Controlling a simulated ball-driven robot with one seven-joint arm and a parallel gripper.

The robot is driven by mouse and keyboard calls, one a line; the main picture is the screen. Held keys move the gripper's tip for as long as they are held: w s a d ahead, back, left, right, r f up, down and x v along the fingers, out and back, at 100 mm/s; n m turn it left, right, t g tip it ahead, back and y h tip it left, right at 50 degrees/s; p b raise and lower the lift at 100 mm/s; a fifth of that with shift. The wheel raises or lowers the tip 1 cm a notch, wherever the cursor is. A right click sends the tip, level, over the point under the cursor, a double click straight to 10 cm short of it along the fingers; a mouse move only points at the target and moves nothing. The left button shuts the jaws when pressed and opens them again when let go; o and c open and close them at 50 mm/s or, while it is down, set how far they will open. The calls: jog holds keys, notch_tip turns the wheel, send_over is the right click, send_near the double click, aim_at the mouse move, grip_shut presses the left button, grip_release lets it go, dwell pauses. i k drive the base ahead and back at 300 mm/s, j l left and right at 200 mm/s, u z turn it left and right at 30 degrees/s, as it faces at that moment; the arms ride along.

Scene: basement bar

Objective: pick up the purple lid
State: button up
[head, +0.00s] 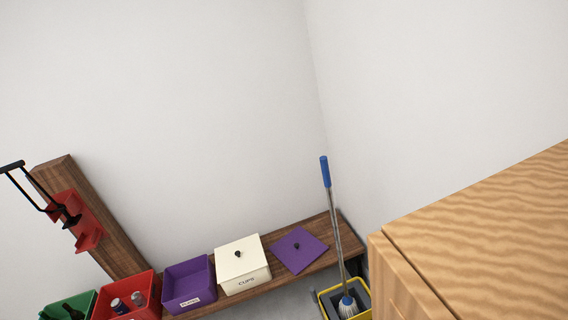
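The purple lid (295,257) is a flat square with a small dark knob on top. It lies on the wooden shelf (327,225) at its right end, just right of the white box. An open purple bin (190,287) with a white label stands on the same shelf, left of the white box. My gripper is not in view, so I cannot see where it is relative to the lid.
The white box (246,286) marked "CUPS" has its lid on. A red bin (146,311) with cans and a green bin (88,304) stand farther left. A blue-handled mop (328,180) in a yellow bucket (325,307) stands right of the lid. A wooden cabinet (480,255) fills the lower right.

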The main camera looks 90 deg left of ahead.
aim_at(297, 250)
jog(key=u, duration=2.45)
